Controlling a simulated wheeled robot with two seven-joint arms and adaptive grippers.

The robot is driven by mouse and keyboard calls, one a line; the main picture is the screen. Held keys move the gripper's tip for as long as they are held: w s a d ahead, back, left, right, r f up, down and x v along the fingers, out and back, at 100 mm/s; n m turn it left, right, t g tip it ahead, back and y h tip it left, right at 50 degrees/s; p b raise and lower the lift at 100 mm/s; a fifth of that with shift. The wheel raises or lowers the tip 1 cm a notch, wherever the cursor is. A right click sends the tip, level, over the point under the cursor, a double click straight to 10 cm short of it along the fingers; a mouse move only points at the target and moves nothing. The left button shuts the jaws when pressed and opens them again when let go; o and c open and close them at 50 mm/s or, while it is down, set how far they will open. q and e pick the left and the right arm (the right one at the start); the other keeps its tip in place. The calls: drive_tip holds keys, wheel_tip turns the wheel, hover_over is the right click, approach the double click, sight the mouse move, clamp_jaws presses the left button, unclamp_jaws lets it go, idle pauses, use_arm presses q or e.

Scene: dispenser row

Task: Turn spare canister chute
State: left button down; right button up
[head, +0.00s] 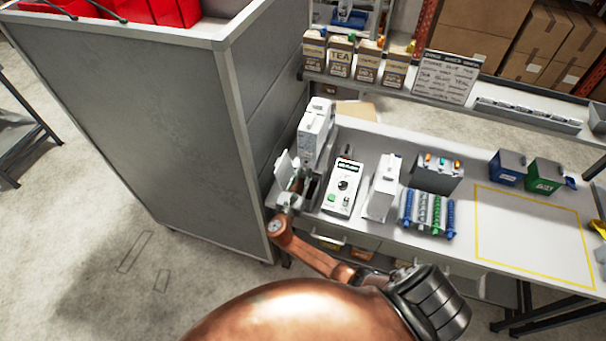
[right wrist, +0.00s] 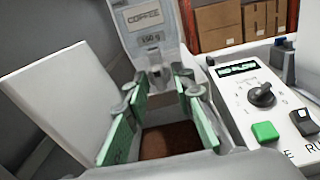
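A white dispenser (head: 316,125) stands at the left end of the bench; in the right wrist view its front panel (right wrist: 150,20) reads COFFEE and 150 g. A grey spout or chute (right wrist: 158,77) shows below that label. I cannot tell whether this is the spare canister's chute. My right gripper (head: 296,184) is in front of this dispenser. In the right wrist view its green-padded fingers (right wrist: 161,88) are apart, toward either side of the chute, with a visible gap. Contact cannot be told. My left gripper is not in view.
Brown contents lie in an open bin (right wrist: 175,140) below the fingers, beside a raised white lid (right wrist: 60,100). A control box (head: 343,187) with a dial and green button stands close right. Another white unit (head: 383,188) is beyond it. A grey cabinet (head: 150,120) bounds the left.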

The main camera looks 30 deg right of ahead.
drive_tip(key=shift+a, duration=0.1)
drive_tip(key=v, duration=1.1)
drive_tip(key=shift+s+a, duration=0.25)
drive_tip(key=shift+s, duration=0.1)
